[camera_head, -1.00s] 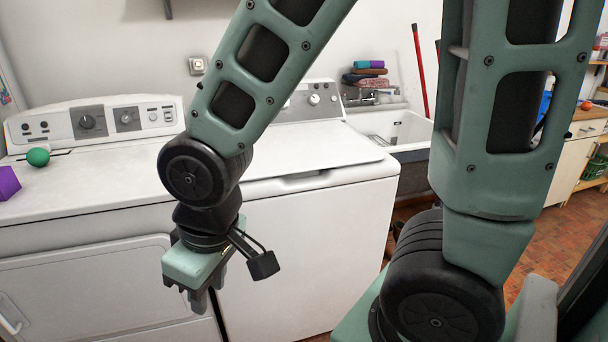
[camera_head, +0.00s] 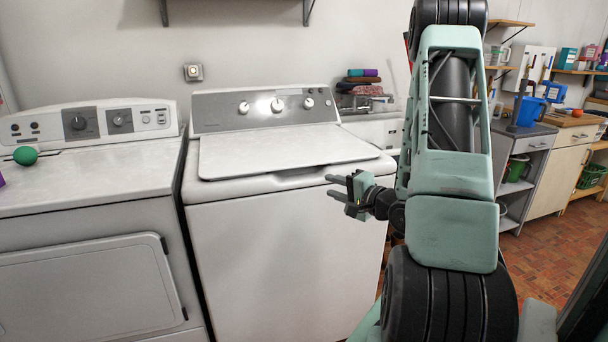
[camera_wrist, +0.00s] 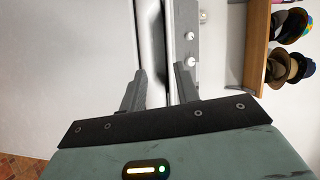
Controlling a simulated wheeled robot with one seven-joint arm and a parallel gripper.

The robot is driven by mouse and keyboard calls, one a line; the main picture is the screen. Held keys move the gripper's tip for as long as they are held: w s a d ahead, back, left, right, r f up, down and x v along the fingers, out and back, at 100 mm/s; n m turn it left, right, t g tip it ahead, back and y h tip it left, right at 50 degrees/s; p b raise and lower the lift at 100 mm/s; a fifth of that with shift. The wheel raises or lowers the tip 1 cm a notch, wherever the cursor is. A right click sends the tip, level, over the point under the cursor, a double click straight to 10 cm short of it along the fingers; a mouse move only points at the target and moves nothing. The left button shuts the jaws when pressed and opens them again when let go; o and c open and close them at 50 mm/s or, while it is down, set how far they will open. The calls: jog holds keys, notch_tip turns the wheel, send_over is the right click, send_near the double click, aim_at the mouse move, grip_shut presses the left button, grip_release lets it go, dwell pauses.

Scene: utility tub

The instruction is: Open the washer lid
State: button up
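The white washer (camera_head: 280,255) stands in the middle of the head view. Its lid (camera_head: 285,146) lies flat and closed, with a front edge raised slightly over a recess. My gripper (camera_head: 332,187) is in front of the washer's upper right front, just below the lid's front edge, pointing left. Its two fingers are apart with nothing held between them. In the wrist view, my gripper (camera_wrist: 160,85) also shows spread fingers, with the washer's top edge running between them, seen sideways. I cannot tell whether a finger touches the washer.
A white dryer (camera_head: 90,240) stands close on the left, with a green ball (camera_head: 25,156) on top. The washer's control panel (camera_head: 262,108) rises behind the lid. A sink with folded cloths (camera_head: 363,88) is behind on the right. Hats (camera_wrist: 290,45) show in the wrist view.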

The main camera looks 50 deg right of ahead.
jog(key=s+d+m+t, duration=0.1)
jog(key=s+d+m, duration=0.1)
jog(key=s, duration=0.1)
jog(key=b, duration=0.4)
send_near(304, 166)
jog(key=shift+h, duration=0.4)
jog(key=w, duration=0.6)
jog(key=w+d, duration=0.1)
jog(key=w, duration=0.3)
jog(key=shift+d+f, duration=0.1)
grip_shut()
